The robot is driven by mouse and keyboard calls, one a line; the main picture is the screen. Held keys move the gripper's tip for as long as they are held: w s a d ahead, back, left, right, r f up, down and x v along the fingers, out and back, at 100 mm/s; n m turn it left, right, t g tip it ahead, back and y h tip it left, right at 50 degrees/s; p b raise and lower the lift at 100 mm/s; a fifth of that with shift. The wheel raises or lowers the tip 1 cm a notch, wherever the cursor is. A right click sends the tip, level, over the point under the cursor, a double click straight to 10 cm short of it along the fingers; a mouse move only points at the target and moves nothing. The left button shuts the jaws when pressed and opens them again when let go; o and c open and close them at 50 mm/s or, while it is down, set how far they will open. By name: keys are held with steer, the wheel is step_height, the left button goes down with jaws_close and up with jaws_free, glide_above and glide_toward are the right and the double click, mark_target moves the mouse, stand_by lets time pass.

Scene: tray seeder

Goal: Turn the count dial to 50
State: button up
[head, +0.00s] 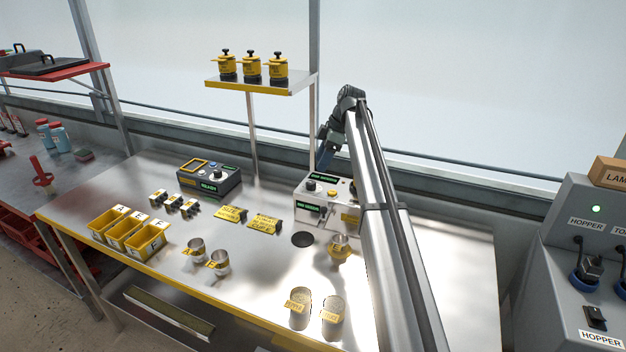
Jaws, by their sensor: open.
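A white box (342,188) with green-lit displays stands at the back of the steel bench and has a dark round knob (311,186) on its face. A dark box (187,183) to its left has a yellow-framed window, a pale knob (210,175) and a green READY display. I cannot tell which knob is the count dial, and the dial markings are too small to read. My gripper (322,163) is open, hanging above and behind the white box, apart from the knob as far as I can see. My arm hides the box's right side.
Yellow bins (128,232), small metal cups (218,262) and yellow signs (264,224) stand on the bench. Larger cups (300,307) stand near the front edge. A shelf (262,84) with yellow-lidded pots rises behind. A grey hopper panel (588,260) is at right.

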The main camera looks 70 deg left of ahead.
mark_target(311, 182)
steer(key=x, duration=0.8)
steer(key=shift+c, duration=0.4)
steer(key=c, duration=1)
steer(key=shift+o, duration=0.2)
